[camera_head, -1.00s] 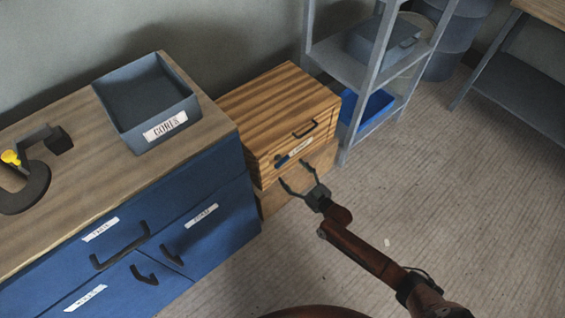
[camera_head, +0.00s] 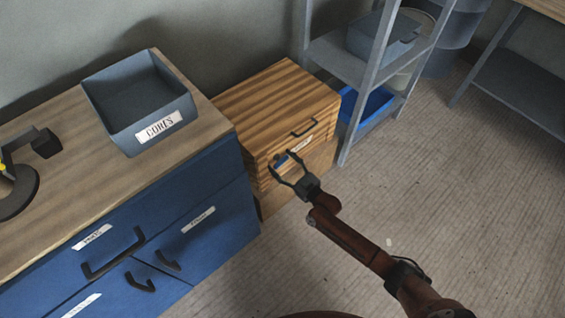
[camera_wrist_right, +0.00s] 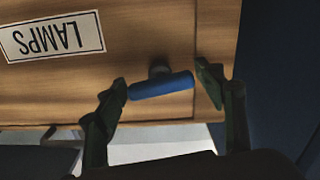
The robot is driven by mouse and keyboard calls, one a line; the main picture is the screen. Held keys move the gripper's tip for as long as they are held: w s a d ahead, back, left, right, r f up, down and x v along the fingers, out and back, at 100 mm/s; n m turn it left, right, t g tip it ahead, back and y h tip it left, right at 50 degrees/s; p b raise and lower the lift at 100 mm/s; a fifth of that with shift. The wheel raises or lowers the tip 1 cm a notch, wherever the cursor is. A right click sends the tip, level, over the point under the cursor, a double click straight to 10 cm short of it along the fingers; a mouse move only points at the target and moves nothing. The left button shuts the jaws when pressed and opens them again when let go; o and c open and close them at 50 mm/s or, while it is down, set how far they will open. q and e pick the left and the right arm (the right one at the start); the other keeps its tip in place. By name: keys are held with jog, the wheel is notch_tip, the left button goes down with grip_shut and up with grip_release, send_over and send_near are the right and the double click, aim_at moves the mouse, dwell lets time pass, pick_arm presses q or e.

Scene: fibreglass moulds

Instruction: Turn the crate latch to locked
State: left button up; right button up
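The wooden crate (camera_head: 272,98) stands between the blue cabinet and the grey shelf. Its blue latch handle (camera_wrist_right: 160,86) sits on a dark pivot on the front face, beside the LAMPS label (camera_wrist_right: 54,37). In the right wrist view the handle lies nearly level, slightly tilted. In the head view the latch is small, near the fingertips. My right gripper (camera_head: 281,162) is open in front of the crate. In the right wrist view its fingers (camera_wrist_right: 168,87) stand on either side of the handle, the left one very near its end; I cannot tell whether they touch. My left gripper is not in view.
A blue cabinet (camera_head: 200,240) with dark handles stands left of the crate. A grey shelf (camera_head: 372,60) with a blue tray (camera_head: 368,108) stands right.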

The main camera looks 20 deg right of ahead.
jog(key=c, duration=0.8)
jog(key=shift+m, duration=1.2)
jog(key=shift+c, duration=0.2)
jog(key=o, duration=1.2)
jog(key=shift+c, duration=0.2)
jog(key=shift+s, duration=0.1)
jog(key=v, duration=1.2)
